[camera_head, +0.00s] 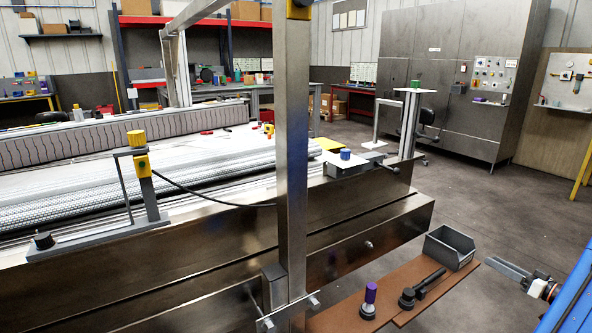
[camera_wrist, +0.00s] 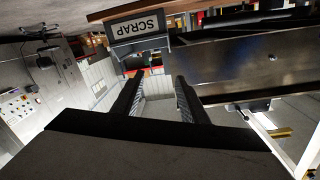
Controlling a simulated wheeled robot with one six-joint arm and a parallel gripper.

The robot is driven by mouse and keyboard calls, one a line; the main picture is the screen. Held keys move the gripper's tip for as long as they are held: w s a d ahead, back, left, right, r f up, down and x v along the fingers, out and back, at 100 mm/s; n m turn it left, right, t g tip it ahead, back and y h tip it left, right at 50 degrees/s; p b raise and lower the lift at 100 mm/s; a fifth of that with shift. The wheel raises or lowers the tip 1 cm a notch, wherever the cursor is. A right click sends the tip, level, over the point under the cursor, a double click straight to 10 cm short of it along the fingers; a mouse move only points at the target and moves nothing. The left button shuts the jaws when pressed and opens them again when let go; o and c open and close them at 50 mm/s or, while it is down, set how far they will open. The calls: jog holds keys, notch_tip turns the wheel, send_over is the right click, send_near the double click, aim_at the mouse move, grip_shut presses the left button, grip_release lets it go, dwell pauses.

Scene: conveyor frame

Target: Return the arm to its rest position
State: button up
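My gripper (camera_head: 503,268) is at the right edge of the head view, its grey fingers pointing left toward the grey bin (camera_head: 449,247). It is beyond the end of the brown shelf, with a visible gap between it and the bin. In the wrist view, my gripper (camera_wrist: 156,82) shows two dark fingers standing apart with nothing between them. A SCRAP label (camera_wrist: 139,26) shows beyond the fingertips in that view. Most of my arm is out of view.
The brown shelf (camera_head: 405,312) holds a purple-topped knob (camera_head: 370,297) and a black handled part (camera_head: 420,290). The steel conveyor frame (camera_head: 200,255) and an upright post (camera_head: 294,150) fill the left and middle. Open floor (camera_head: 480,200) lies behind the bin.

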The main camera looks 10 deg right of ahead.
jog(key=w+a+r+n+g+y, duration=0.1)
jog(key=w+a+r+g+y, duration=0.2)
jog(key=a, duration=0.7)
jog(key=w+a+r+n+g+y, duration=0.1)
jog(key=a+r+g, duration=0.25)
jog(key=a, duration=0.65)
jog(key=s+a+r+g, duration=0.2)
jog(key=a, duration=0.6)
jog(key=s+a+r+g, duration=0.2)
jog(key=a+g, duration=0.1)
jog(key=a, duration=0.5)
jog(key=s+a+r+g+h, duration=0.2)
jog(key=s+a+g+h, duration=0.15)
jog(key=s+a, duration=0.7)
jog(key=s+a+r+m+t+h, duration=0.2)
jog(key=s+h, duration=0.4)
jog(key=s, duration=0.6)
jog(key=shift+a+r+t, duration=0.15)
jog(key=shift+a+t, duration=0.45)
jog(key=shift+a, duration=0.1)
